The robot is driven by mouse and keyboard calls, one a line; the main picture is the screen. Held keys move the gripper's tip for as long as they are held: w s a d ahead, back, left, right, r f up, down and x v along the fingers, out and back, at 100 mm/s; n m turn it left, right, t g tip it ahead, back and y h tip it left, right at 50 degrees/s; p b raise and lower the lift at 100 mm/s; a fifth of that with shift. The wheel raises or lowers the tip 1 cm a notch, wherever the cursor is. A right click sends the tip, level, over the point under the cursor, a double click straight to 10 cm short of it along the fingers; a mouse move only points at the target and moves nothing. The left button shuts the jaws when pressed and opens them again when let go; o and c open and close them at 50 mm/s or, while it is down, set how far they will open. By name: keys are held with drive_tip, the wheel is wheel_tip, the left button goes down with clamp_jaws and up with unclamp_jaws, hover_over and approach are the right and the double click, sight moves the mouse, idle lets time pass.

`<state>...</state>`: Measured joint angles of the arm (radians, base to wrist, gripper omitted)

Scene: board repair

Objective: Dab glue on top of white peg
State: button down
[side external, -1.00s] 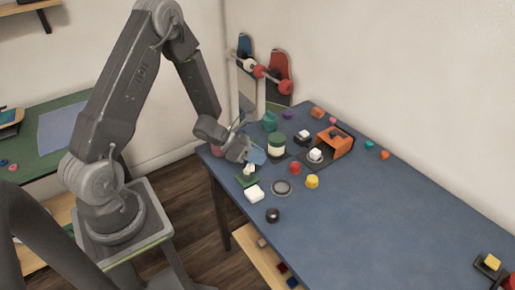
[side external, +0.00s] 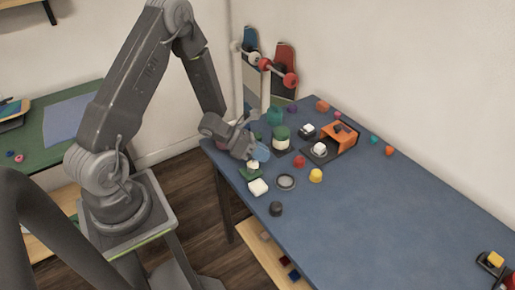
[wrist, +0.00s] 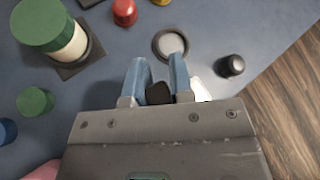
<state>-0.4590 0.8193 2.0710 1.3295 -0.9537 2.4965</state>
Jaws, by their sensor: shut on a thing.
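My gripper (side external: 261,152) has light blue fingers and hangs low over the left end of the blue table. In the wrist view, the fingers (wrist: 160,82) are closed on a small dark piece (wrist: 158,94); I cannot tell what it is.
A white block (side external: 258,187), a grey round dish (side external: 286,182), a dark knob (side external: 276,209) and red (side external: 299,161) and yellow (side external: 316,175) pieces lie nearby. An orange holder (side external: 340,137) stands farther back. The table's right part is mostly clear.

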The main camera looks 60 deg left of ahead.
wheel_tip(320, 180, up, 8)
idle(0.6)
idle(0.6)
